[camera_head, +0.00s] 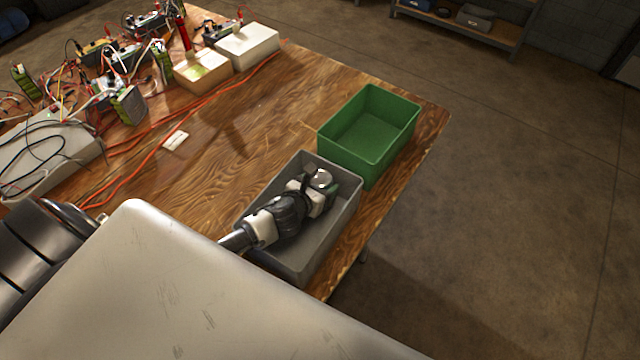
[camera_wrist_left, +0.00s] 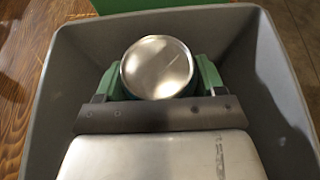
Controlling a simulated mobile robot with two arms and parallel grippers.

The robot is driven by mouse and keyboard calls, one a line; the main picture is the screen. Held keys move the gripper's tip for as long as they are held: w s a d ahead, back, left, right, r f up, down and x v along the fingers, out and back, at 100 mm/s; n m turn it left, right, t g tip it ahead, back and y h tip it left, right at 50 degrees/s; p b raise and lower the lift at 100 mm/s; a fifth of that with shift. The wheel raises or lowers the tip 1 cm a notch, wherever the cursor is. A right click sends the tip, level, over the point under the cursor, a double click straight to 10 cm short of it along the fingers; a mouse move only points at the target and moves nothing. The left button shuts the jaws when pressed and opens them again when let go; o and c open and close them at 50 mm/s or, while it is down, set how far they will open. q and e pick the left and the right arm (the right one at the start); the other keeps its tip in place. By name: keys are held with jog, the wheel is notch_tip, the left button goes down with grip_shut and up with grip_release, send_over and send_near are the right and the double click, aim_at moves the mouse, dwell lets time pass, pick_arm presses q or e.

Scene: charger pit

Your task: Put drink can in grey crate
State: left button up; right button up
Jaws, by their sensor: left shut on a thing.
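The drink can shows its round silver end (camera_wrist_left: 157,67) in the left wrist view, between the green fingers of my left gripper (camera_wrist_left: 158,78). The gripper is shut on it. In the head view the can (camera_head: 321,178) is a small silver round at the end of my left gripper (camera_head: 318,188). The grey crate (camera_head: 350,213) stands on the wooden table, and its walls (camera_wrist_left: 262,65) surround the can and gripper in the left wrist view. The can is over or within the crate's opening; whether it touches the floor is hidden. My right gripper is not in view.
An empty green crate (camera_head: 408,125) stands just beyond the grey one, near the table's right edge. Cables, chargers and white boxes (camera_head: 248,47) crowd the table's far left. Bare table (camera_head: 235,140) lies between. A white card (camera_head: 176,141) lies there.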

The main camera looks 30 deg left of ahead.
pick_arm(q)
jog(key=o, duration=1.1)
jog(key=shift+o, duration=0.2)
jog(key=shift+r, duration=0.1)
jog(key=d+v, duration=0.1)
jog(key=v, duration=1.1)
jog(key=shift+a, duration=0.45)
